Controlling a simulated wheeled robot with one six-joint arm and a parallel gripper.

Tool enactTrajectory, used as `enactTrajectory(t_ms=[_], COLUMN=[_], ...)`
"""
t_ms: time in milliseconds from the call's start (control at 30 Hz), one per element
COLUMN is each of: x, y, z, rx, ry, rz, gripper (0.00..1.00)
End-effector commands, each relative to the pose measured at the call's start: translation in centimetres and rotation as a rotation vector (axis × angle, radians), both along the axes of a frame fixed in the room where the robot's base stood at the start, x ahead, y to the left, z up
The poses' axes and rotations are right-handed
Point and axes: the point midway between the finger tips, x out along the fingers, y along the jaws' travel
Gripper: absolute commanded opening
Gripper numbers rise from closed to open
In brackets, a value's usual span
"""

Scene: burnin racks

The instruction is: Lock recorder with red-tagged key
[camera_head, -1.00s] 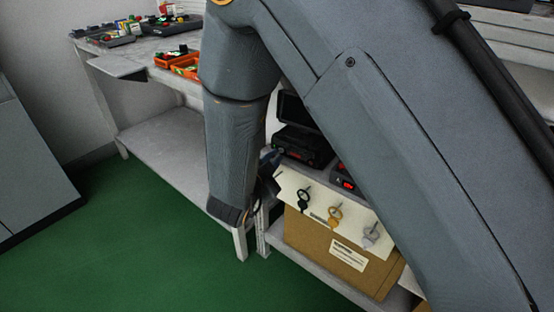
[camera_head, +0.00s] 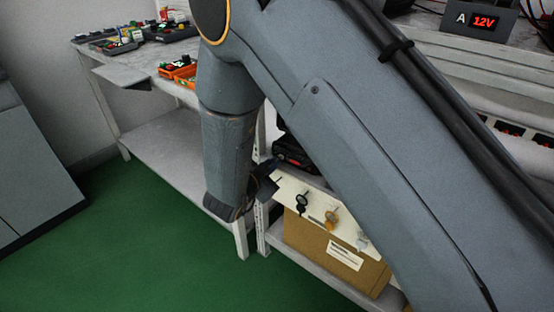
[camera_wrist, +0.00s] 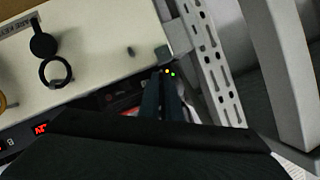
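My gripper (camera_wrist: 167,78) points at the shelf beside the white key panel (camera_wrist: 95,70). Its two dark fingers are close together; whether they pinch anything is unclear. In the head view the gripper (camera_head: 266,170) is partly hidden behind my forearm. A black key (camera_head: 302,203), an orange key (camera_head: 331,218) and a pale grey key (camera_head: 363,240) hang on the panel. The black key (camera_wrist: 43,43) also shows in the wrist view, with a bare dark peg (camera_wrist: 130,50) beside it. A dark device (camera_head: 293,152) sits behind the panel. I cannot identify the recorder or a red tag.
A cardboard box (camera_head: 310,235) stands below the panel. A perforated rack post (camera_wrist: 212,65) rises close to my gripper. A workbench (camera_head: 150,58) with an orange tray (camera_head: 178,72) is at back left. Green floor is clear.

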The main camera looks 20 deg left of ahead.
Motion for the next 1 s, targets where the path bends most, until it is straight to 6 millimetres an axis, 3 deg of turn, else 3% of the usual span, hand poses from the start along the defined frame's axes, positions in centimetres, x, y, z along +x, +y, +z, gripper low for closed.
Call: enactTrajectory(t_ms=[200, 1000], x=[-0.13, 0.65], y=[0.57, 1.37], z=[0.67, 0.13], rx=[-0.186, -0.896], ry=[0.069, 0.320], rz=[0.005, -0.001], gripper=[0.00, 0.00])
